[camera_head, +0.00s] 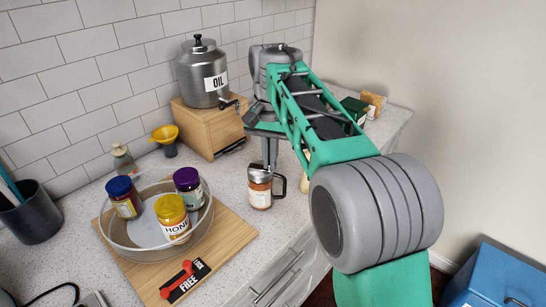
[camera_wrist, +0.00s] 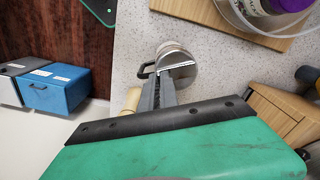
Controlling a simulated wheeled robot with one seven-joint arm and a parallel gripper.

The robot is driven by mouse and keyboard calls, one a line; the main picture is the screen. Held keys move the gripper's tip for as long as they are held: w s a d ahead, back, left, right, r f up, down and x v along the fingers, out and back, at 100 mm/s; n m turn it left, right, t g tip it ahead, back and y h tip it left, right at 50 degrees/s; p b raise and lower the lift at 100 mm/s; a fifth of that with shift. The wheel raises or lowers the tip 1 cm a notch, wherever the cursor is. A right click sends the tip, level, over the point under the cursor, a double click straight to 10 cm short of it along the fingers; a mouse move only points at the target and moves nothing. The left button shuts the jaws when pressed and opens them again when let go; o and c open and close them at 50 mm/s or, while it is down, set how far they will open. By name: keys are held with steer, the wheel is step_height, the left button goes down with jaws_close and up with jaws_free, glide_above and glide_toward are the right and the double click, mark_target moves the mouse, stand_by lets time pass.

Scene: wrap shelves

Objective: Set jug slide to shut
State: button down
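The jug (camera_head: 260,194) is a small syrup-type jug with an amber and white body, a metal lid and a dark handle on its right. It stands upright on the speckled counter. In the wrist view its round metal lid (camera_wrist: 181,72) shows from above, with the dark handle at its left. My gripper (camera_head: 269,166) points down at the lid, its fingers close together with nothing visible between them. In the wrist view the fingertips (camera_wrist: 163,78) overlap the lid's edge; I cannot tell whether they touch. The slide's position is not clear.
A clear round bowl (camera_head: 115,233) with several jars sits on a wooden board (camera_head: 236,237) to the left. An oil dispenser (camera_head: 203,75) stands on a wooden box (camera_head: 206,131) behind. A yellow funnel (camera_head: 165,133) is near the wall. Blue box (camera_head: 493,279) lies low right.

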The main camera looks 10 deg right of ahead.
steer(key=c, duration=1.6)
jaws_free()
step_height(320, 180, up, 8)
steer(key=shift+f+p, duration=0.1)
steer(key=shift+p, duration=0.25)
steer(key=s+f+n+t, duration=0.3)
steer(key=s+f+n, duration=0.3)
steer(key=s+f, duration=1.2)
steer(key=shift+s+d+f, duration=0.4)
steer(key=shift+s+d, duration=0.05)
